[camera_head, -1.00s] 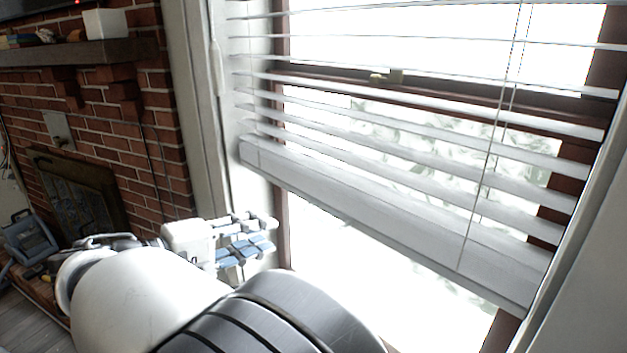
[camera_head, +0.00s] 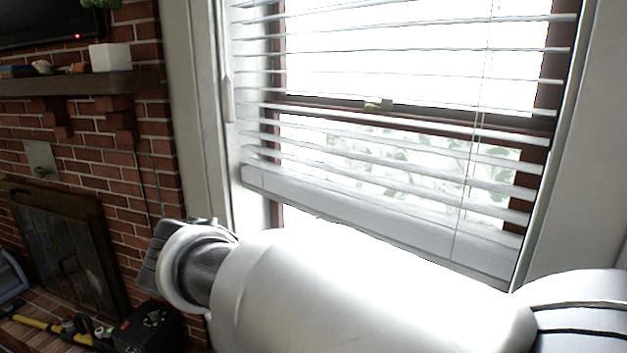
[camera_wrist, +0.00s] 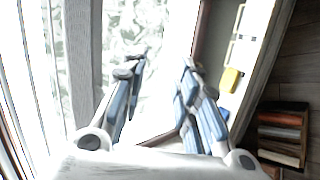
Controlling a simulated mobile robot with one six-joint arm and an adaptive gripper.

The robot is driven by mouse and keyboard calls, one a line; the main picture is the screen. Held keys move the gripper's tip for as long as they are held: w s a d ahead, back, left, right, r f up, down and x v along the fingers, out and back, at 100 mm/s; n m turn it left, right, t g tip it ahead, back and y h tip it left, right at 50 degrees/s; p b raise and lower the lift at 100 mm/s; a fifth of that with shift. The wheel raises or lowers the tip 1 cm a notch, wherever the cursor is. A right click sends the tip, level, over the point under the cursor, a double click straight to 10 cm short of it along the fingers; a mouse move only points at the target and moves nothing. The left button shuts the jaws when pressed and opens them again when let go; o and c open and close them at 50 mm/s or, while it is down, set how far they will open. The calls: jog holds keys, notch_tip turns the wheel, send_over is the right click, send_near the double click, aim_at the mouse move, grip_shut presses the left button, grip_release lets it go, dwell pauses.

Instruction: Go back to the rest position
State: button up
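My gripper (camera_wrist: 165,58) shows in the wrist view. Its two fingers with blue pads stand apart, with a clear gap between them and nothing held. The bright window lies behind the fingers. In the head view my white and grey arm stretches across the lower part of the picture in front of the window, and the gripper's fingers do not show there. No separate task object is in view.
White blinds (camera_head: 380,222) hang over the window behind my arm. A brick fireplace (camera_head: 65,235) is at left, under a mantel (camera_head: 65,82) with a white box (camera_head: 110,57). A black box (camera_head: 148,328) and a yellow tool (camera_head: 40,325) lie low at left.

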jog(key=s+d+f+m+g+y, duration=0.2)
jog(key=s+d, duration=0.4)
jog(key=d, duration=0.3)
jog(key=s+d+f+m+y, duration=0.1)
jog(key=s+f+m+y, duration=0.1)
jog(key=s, duration=0.5)
jog(key=s+d+f+m+y, duration=0.2)
jog(key=s+f+m+y, duration=0.1)
jog(key=s, duration=0.4)
jog(key=shift+s+f+m+t+y, duration=0.25)
jog(key=shift+f+m+t+y, duration=0.05)
jog(key=shift+f+y, duration=0.55)
jog(key=shift+d, duration=0.15)
